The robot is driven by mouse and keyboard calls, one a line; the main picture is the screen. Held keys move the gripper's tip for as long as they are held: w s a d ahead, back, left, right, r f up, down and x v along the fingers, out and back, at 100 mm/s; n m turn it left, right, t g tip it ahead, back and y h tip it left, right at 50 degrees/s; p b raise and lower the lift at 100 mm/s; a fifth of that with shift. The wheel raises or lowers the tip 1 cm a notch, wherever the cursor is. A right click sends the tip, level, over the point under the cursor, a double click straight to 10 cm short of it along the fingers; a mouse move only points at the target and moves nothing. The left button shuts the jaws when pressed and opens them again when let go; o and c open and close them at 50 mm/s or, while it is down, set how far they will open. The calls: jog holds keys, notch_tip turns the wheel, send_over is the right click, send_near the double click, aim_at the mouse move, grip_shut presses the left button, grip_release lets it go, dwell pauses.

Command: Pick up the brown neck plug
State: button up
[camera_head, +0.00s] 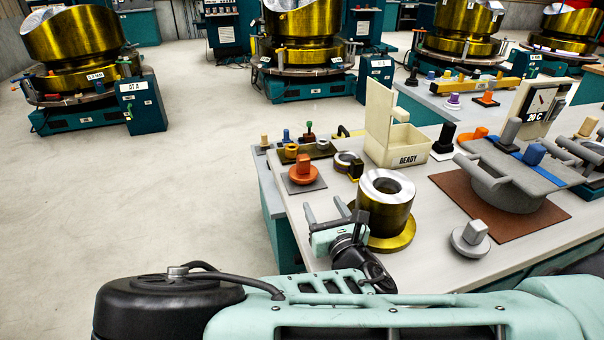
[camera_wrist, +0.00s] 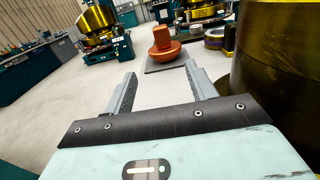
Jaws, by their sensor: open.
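An orange-brown plug (camera_head: 303,171) with a round base and a block-shaped grip stands upright on a dark grey square pad (camera_head: 318,185) near the bench's left edge. It is the nearest match to the brown neck plug. In the wrist view the plug (camera_wrist: 163,44) is ahead of my gripper, in line with the gap between the fingers and apart from them. My gripper (camera_head: 326,208) is open and empty, left of the gold cylinder. Both fingers also show in the wrist view (camera_wrist: 160,74).
A gold cylinder with a silver top (camera_head: 386,205) stands close on my gripper's right. A cream READY box (camera_head: 397,145) is behind it. A grey plug (camera_head: 470,238) is at the right front. Small coloured plugs (camera_head: 287,136) stand at the back left. The floor left of the bench is clear.

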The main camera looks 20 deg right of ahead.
jog(key=p, duration=0.2)
send_near(305, 166)
jog(key=w, duration=0.5)
jog(key=shift+a+f, duration=0.15)
jog(key=shift+f, duration=0.05)
jog(key=w, duration=0.1)
jog(key=w+p, duration=0.1)
jog(key=w, duration=0.2)
jog(key=shift+d+r+p, duration=0.25)
jog(key=shift+r+p, duration=0.1)
jog(key=shift+p, duration=0.05)
jog(key=shift+w+f, duration=0.1)
jog(key=shift+w, duration=0.5)
jog(key=c, duration=1.2)
